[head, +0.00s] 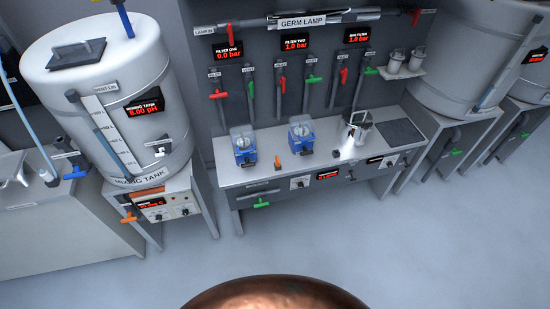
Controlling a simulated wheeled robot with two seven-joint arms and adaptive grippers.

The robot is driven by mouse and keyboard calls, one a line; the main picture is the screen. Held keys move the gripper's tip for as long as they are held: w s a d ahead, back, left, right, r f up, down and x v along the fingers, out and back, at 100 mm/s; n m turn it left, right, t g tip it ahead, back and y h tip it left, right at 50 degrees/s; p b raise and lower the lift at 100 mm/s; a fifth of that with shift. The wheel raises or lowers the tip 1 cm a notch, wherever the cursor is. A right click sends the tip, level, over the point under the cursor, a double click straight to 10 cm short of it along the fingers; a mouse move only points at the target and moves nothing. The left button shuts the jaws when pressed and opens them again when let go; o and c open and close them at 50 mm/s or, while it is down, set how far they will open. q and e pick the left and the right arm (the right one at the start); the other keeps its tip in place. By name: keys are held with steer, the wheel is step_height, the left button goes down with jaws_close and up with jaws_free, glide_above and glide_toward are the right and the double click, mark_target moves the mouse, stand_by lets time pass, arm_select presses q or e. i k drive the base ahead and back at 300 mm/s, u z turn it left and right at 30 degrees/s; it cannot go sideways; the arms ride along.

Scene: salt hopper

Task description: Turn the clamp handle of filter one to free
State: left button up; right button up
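The filter one display (229,53) on the back panel reads 0.0 bar. Below it, pipes come down with a red-handled valve (217,94) and a green-handled valve (251,86). A blue unit with a clear top (244,155) stands on the bench below them, at the left. A small orange lever (278,162) is on the bench top to its right. I cannot tell which part is the clamp handle or how it is set. Neither of my grippers is in view.
A second blue unit (301,140) and a steel vessel (358,130) stand farther right on the bench (235,182). The white mixing tank (150,100) is on the left. A large tank (450,60) is on the right. The floor (330,235) before the bench is clear.

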mark_target(248, 164)
steer(key=z, duration=0.1)
steer(key=i, duration=1.15)
steer(key=u, duration=2.25)
steer(key=k, duration=0.95)
steer(key=z, duration=1.65)
